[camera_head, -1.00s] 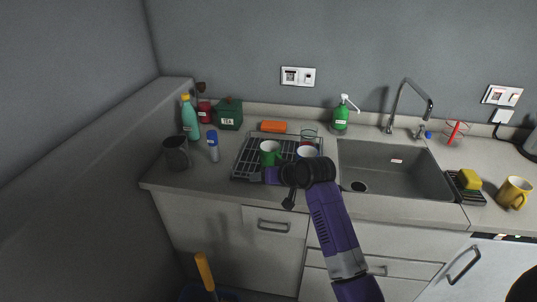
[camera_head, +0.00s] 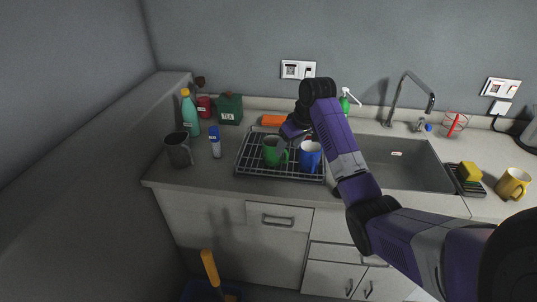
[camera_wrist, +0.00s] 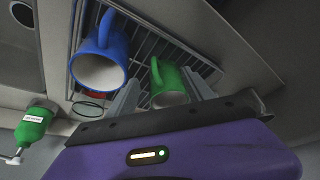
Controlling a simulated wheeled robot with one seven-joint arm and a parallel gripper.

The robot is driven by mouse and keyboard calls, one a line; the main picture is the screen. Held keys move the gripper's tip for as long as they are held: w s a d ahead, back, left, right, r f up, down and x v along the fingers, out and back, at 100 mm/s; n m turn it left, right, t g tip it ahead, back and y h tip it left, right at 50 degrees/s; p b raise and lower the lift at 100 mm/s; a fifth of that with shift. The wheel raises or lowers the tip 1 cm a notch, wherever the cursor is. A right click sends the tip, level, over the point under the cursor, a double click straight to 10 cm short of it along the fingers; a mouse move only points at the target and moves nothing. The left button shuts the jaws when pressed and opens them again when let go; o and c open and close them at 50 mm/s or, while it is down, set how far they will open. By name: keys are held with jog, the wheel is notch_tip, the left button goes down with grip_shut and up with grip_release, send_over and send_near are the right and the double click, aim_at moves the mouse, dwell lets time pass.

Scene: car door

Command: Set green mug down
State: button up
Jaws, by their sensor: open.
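The green mug (camera_head: 273,152) stands on the wire drying rack (camera_head: 246,166) beside the sink. My gripper (camera_head: 284,144) reaches down to the green mug from behind and above. In the wrist view its two fingers (camera_wrist: 165,100) are spread, one on each side of the mug. I cannot tell whether either finger touches it. A blue mug (camera_head: 309,157) stands on the rack just right of the green mug, and shows larger in the wrist view (camera_wrist: 98,62).
The sink (camera_head: 405,170) is to the right, with a tap (camera_head: 406,98) behind. A dark mug (camera_head: 178,150), a blue-capped bottle (camera_head: 215,145) and a teal bottle (camera_head: 190,116) stand left of the rack. A green soap dispenser (camera_wrist: 32,126) is near my gripper.

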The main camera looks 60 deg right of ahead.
aim_at(279, 162)
jog(key=shift+p+x, duration=1)
jog(key=shift+x, duration=3)
jog(key=shift+w+a+r, duration=0.1)
jog(key=shift+w, duration=0.1)
grip_shut()
